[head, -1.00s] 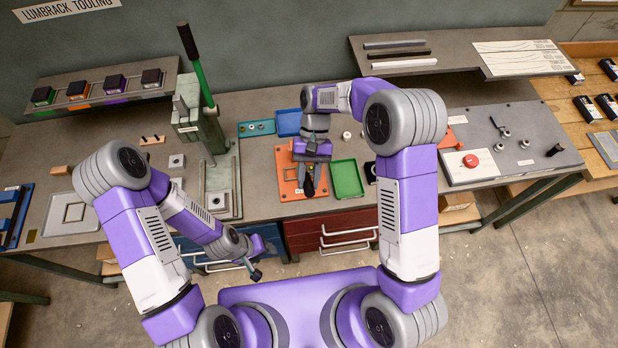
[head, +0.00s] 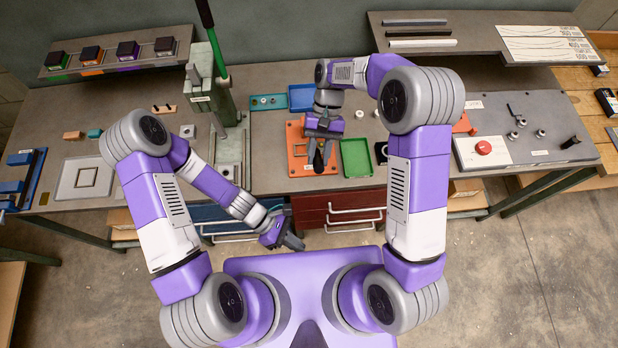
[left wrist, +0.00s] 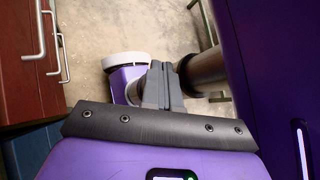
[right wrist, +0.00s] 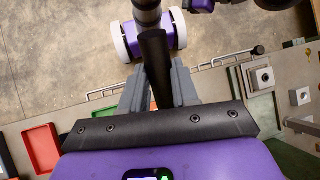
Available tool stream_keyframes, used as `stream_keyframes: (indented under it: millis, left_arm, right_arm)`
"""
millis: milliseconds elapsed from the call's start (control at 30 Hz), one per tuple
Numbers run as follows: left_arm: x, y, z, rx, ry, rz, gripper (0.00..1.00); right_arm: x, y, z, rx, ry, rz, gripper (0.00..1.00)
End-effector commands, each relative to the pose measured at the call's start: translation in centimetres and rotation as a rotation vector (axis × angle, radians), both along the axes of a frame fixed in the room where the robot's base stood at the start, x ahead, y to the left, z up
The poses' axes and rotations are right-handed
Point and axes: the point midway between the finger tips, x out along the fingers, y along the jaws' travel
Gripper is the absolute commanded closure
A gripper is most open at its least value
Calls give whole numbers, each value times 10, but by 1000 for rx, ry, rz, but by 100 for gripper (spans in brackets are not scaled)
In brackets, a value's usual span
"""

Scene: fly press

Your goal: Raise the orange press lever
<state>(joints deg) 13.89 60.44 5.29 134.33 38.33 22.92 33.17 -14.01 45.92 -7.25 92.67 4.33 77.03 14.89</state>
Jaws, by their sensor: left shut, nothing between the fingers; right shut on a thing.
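The orange press base (head: 298,164) lies on the bench near its front edge, left of a green tray (head: 357,158). My right gripper (head: 319,152) is above it, pointing down, and is shut on a black bar-like handle (right wrist: 153,50), which runs between the fingers in the right wrist view. I take this for the press lever's grip. The arm and gripper hide most of the lever and its joint. My left gripper (head: 297,243) is shut and empty, low in front of the drawers. Its shut fingers show in the left wrist view (left wrist: 157,85).
A green-grey fly press (head: 212,85) with a green handle (head: 214,40) stands left of the orange base. A blue tray (head: 301,97) lies behind it. A panel with a red button (head: 483,147) is at right. Drawer handles (head: 355,210) stick out near my left gripper.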

Motion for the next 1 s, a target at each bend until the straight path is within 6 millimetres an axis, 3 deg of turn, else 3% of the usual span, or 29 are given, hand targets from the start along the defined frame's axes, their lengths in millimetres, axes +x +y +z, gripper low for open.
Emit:
stream_keyframes:
  millis: [167, 300, 500, 733, 867, 1000]
  left_arm:
    - [16, -39, 40, -145, 404, 294, 100]
    - [38, -39, 55, -383, 582, 456, 100]
    - [65, -3, 55, -793, 583, 672, 100]
    - [79, 34, 51, -1058, 497, 861, 100]
    - [82, 39, 51, -1104, 473, 897, 100]
    - [87, 27, 59, -1111, 472, 898, 100]
  right_arm:
    - [1, 0, 0, 0, -3, -1, 100]
    - [1, 0, 0, 0, -3, -1, 100]
    - [1, 0, 0, 0, -3, 0, 100]
    - [1, 0, 0, 0, -3, -1, 100]
    - [1, 0, 0, 0, -3, -1, 100]
    - [1, 0, 1, 1, -2, -1, 100]
